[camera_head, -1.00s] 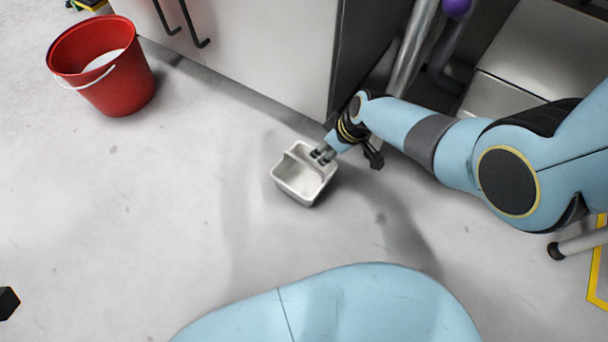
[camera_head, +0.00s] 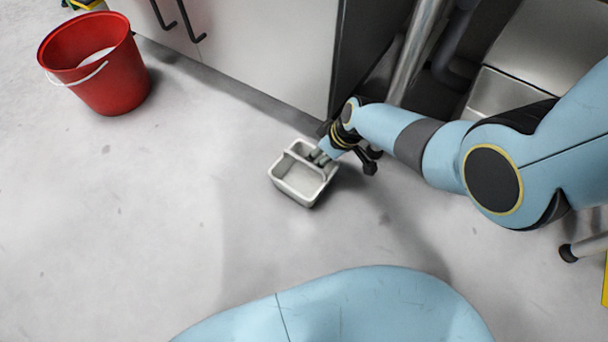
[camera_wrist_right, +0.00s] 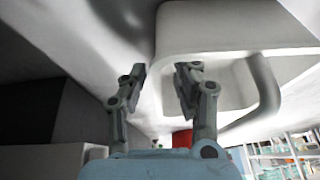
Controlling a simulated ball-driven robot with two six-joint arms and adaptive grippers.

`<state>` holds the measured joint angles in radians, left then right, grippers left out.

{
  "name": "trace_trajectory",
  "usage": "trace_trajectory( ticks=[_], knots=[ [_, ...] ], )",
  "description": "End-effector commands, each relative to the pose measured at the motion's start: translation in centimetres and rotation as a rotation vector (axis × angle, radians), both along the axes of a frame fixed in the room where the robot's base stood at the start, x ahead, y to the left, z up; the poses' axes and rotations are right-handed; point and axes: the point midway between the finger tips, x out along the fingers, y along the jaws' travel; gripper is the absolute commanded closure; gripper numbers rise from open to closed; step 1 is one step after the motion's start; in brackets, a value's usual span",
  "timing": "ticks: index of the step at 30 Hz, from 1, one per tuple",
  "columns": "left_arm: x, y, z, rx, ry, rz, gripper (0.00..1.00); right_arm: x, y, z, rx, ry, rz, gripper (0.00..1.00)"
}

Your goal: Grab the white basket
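The white basket (camera_head: 283,188) is a small open box with a handle bar across it. It is at or near the floor in the middle of the head view. My right gripper (camera_head: 318,157) reaches its upper right side, with the fingertips partly hidden there. In the right wrist view the basket (camera_wrist_right: 225,35) fills the upper right, with its curved handle to the right of the fingers. The two fingers of my right gripper (camera_wrist_right: 161,76) stand apart with a clear gap, close to the basket's side. I cannot tell whether they touch it. My left gripper is not in view.
A red bucket (camera_head: 118,85) with a white handle stands at the upper left. A grey cabinet (camera_head: 270,50) with black handles is just behind the basket. A metal pole (camera_head: 417,50) stands to its right. The floor left of the basket is clear.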

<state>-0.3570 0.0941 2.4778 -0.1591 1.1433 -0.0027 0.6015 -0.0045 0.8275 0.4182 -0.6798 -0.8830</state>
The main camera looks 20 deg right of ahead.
Motion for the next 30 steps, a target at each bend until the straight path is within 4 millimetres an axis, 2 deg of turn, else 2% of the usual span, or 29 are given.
trace_trajectory(
  ticks=[7,14,30],
  knots=[
    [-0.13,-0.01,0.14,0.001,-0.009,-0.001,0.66,0.05,0.03,0.02,0.001,-0.001,0.0,0.7],
    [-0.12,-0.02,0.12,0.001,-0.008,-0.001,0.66,0.03,0.02,0.02,0.0,0.0,0.0,1.0],
    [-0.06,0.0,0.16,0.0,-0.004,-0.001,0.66,0.03,0.0,0.11,0.0,0.0,0.0,1.0]
  ],
)
